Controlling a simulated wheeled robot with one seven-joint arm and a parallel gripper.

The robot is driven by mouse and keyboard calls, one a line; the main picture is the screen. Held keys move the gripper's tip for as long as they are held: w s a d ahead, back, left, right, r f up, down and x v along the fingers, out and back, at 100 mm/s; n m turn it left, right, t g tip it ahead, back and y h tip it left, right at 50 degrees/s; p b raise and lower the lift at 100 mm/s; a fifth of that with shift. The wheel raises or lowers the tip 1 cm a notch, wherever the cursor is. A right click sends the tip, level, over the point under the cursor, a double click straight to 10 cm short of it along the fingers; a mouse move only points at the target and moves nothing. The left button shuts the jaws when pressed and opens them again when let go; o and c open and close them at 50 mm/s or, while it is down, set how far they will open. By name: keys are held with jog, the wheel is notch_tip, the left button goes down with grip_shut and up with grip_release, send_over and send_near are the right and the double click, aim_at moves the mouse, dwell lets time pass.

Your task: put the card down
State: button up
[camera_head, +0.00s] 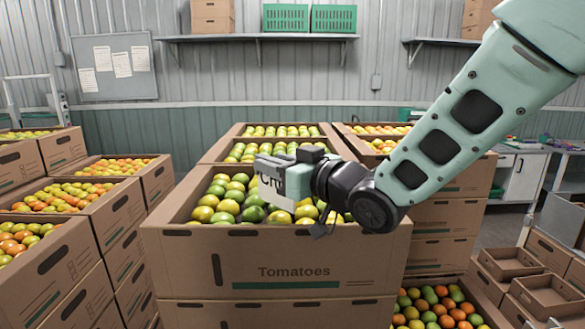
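A pale card (276,190) with dark printed letters, partly cut off from view, is at the end of my arm. My gripper (279,165) is over the front of the open tomato box (292,256) in the middle. Its fingers look closed around the card's upper part, and the card hangs in front of the green and yellow tomatoes (229,190). I cannot tell whether the card's lower edge touches the tomatoes.
Stacked boxes of tomatoes stand at the left (78,230) and behind the middle box. Another box of mixed tomatoes (437,307) sits low at the right. Empty cartons (547,295) lie at far right. A wall shelf (257,38) holds green crates (333,18).

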jog(key=shift+s+d+b, duration=0.3)
jog(key=shift+s+d, duration=0.05)
jog(key=b+v, duration=0.4)
jog(key=v, duration=0.7)
